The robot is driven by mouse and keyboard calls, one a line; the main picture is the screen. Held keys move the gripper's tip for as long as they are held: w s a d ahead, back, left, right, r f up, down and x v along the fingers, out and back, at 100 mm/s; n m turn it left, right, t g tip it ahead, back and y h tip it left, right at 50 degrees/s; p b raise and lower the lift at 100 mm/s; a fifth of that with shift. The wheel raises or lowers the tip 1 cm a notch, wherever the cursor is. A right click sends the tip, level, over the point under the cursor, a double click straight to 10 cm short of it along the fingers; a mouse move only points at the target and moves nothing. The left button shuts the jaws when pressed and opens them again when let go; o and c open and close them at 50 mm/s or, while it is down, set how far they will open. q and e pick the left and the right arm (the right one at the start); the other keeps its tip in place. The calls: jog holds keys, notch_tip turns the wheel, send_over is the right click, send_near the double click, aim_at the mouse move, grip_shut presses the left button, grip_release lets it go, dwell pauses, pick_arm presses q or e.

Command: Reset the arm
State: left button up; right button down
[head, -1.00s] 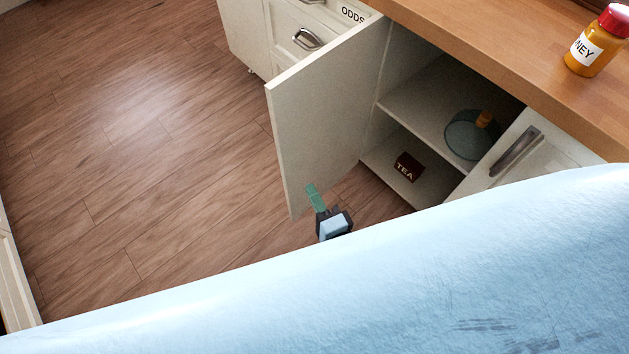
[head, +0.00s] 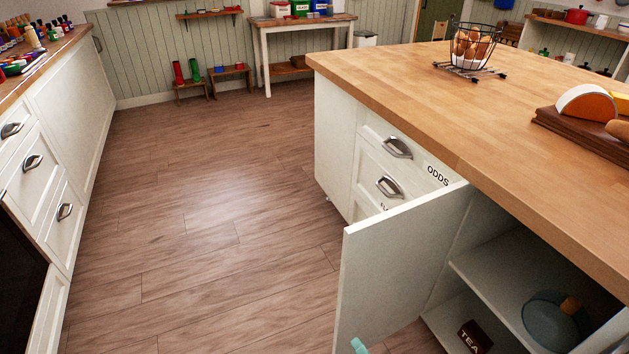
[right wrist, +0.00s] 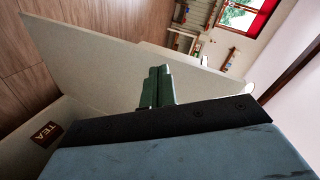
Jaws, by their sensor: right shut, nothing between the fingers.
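My right gripper (head: 358,346) shows only as a small teal tip at the bottom edge of the head view, near the lower edge of the open cabinet door (head: 400,265). In the right wrist view its green fingers (right wrist: 157,86) are together with nothing between them, in front of the pale door (right wrist: 100,55). I cannot tell how close they are to the door. My left gripper is not in view.
The open cabinet holds a tea box (head: 474,337) and a round blue-grey lidded pan (head: 553,318). The island top (head: 440,100) bears a wire basket (head: 473,48) of eggs. The wooden floor (head: 200,220) to the left is clear.

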jog(key=s+d+r+n+g+h, duration=0.2)
jog(key=s+d+r+n+g, duration=0.1)
jog(key=s+d+n+g, duration=0.25)
jog(key=s+d+r+n+g+h, duration=0.3)
jog(key=s+d+n+g, duration=0.15)
jog(key=s+d, duration=0.25)
notch_tip(320, 180, down, 25)
jog(key=s+d+n+g, duration=0.1)
jog(key=s+d, duration=0.1)
jog(key=d, duration=0.1)
jog(key=s+d+f, duration=0.3)
jog(key=s+f, duration=0.4)
jog(key=s+d+f+n+g+h, duration=0.1)
jog(key=s+d+f, duration=0.2)
jog(key=s+f, duration=0.4)
jog(key=shift+s+d+g, duration=0.3)
jog(key=shift+s+d, duration=0.05)
jog(key=shift+s, duration=0.35)
jog(key=shift+s, duration=0.1)
